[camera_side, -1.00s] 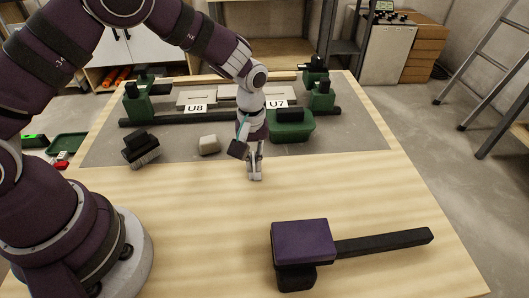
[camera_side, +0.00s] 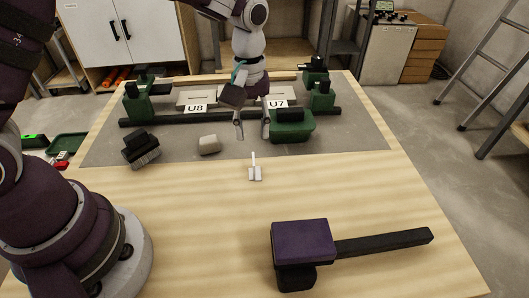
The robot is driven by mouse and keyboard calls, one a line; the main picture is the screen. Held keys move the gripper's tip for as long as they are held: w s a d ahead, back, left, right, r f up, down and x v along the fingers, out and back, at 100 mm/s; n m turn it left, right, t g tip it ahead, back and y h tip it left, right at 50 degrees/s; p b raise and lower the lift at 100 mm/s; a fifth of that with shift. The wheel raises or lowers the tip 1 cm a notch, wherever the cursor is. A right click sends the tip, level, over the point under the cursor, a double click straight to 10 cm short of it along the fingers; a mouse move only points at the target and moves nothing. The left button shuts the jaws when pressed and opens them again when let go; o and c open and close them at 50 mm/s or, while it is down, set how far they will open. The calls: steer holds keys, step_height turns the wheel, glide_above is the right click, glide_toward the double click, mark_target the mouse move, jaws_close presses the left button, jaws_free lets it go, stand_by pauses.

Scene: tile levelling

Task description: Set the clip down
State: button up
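The clip (camera_side: 255,174) is a small white piece with a thin upright stem and a flat foot. It stands on the bare wood of the table, just in front of the grey mat's edge. My gripper (camera_side: 252,136) is above and behind it, over the grey mat, with its two fingers spread apart and nothing between them. The gripper is clear of the clip.
A purple-headed mallet (camera_side: 303,242) lies at the front right. On the grey mat (camera_side: 345,142) are a green block tool (camera_side: 291,127), a pale block (camera_side: 209,145) and a dark brush-like tool (camera_side: 141,149). Tiles labelled U8 (camera_side: 195,108) and U7 (camera_side: 276,103) lie behind, among green clamps.

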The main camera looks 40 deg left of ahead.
steer(key=s+a+r+m+t, duration=0.25)
steer(key=s+r, duration=0.25)
steer(key=r, duration=0.5)
steer(key=s+a+r+m+t, duration=0.1)
steer(key=s+a+m+t, duration=0.2)
steer(key=s+m, duration=0.3)
steer(key=shift+s+a+r, duration=0.15)
steer(key=shift+s+a, duration=0.05)
steer(key=shift+s, duration=1.05)
